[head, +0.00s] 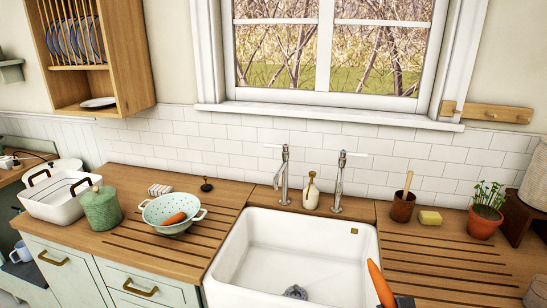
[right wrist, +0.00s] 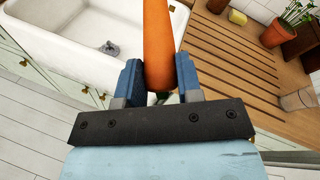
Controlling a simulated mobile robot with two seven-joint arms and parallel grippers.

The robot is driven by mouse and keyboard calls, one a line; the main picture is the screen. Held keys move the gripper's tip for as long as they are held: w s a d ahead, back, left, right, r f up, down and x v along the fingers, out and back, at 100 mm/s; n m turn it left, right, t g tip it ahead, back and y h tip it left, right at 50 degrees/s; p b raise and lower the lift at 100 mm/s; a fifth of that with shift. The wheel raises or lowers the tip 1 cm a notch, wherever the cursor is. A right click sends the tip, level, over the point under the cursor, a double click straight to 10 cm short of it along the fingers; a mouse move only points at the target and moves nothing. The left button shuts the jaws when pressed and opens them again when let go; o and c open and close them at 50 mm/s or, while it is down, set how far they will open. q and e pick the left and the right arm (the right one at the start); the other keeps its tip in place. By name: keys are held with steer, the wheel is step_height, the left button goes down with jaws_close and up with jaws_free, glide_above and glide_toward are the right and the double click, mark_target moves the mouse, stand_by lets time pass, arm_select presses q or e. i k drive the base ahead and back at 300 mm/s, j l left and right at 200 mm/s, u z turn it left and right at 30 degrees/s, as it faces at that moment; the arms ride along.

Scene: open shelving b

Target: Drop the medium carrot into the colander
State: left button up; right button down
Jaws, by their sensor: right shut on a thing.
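A carrot (head: 379,281) stands up from my right gripper, over the right rim of the sink. In the right wrist view my right gripper (right wrist: 160,80) has its blue fingers shut on the carrot's thick end, and the carrot (right wrist: 158,40) points away from the camera. In the head view the gripper (head: 385,303) is mostly below the picture's edge. A pale green colander (head: 152,216) with holes and two handles stands on the left counter, far left of my right gripper. Another carrot (head: 174,218) lies in it. My left gripper is not in view.
A white sink (head: 290,245) lies between the colander and the right drainboard. Two taps (head: 281,178) and a soap bottle (head: 311,194) stand behind it. A green canister (head: 102,208) stands left of the colander. A brown cup (head: 403,206), sponge (head: 430,218) and potted plant (head: 485,220) stand at right.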

mark_target(182, 220)
steer(key=i+j+u, duration=0.1)
steer(key=u, duration=0.3)
steer(key=i+j+u, duration=0.1)
steer(key=u, duration=0.3)
steer(key=i+j+u, duration=0.15)
steer(key=u, duration=0.2)
steer(key=i+j, duration=0.2)
steer(key=i, duration=0.3)
steer(key=i+j, duration=0.25)
steer(key=i, duration=0.2)
